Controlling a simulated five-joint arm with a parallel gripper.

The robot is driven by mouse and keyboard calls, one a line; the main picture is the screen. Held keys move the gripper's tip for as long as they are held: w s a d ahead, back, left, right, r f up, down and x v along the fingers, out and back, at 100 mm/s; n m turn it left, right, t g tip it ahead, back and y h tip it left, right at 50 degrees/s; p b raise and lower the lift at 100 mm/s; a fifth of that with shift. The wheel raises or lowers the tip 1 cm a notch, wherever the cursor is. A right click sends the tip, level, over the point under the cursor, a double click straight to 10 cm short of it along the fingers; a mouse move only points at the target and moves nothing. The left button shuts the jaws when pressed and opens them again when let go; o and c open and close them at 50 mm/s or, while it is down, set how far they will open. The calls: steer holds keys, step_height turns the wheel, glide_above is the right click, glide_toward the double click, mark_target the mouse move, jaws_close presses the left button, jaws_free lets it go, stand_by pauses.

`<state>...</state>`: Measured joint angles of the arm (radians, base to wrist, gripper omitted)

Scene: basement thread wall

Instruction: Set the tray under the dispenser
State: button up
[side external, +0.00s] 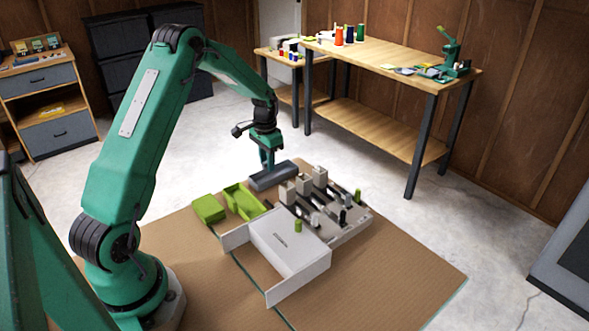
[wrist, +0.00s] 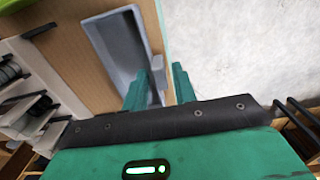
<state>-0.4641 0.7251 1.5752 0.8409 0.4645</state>
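The grey tray (side external: 270,178), a long trough, lies on the brown mat at its far edge, behind the dispenser. It also shows in the wrist view (wrist: 112,45), with a small upright tab (wrist: 157,88) on its right side. My gripper (side external: 268,158) points down at the tray. In the wrist view my gripper (wrist: 162,85) has its green fingers apart on either side of the tab, with a visible gap at the right finger. Whether the left finger touches is unclear. The dispenser (side external: 345,232) appears to be the pale unit with several blocks and dark channels.
A white box (side external: 290,242) with side panels stands in front of the dispenser, a green cylinder (side external: 298,226) on it. Green bins (side external: 242,200) and a green block (side external: 208,209) sit to the left. The mat (side external: 405,275) is clear at front right. A workbench (side external: 400,55) stands behind.

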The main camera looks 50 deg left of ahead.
jaws_close()
steer(key=shift+r, duration=0.15)
steer(key=shift+r, duration=2.4)
steer(key=shift+d, duration=0.1)
steer(key=d+r, duration=0.2)
steer(key=d, duration=0.6)
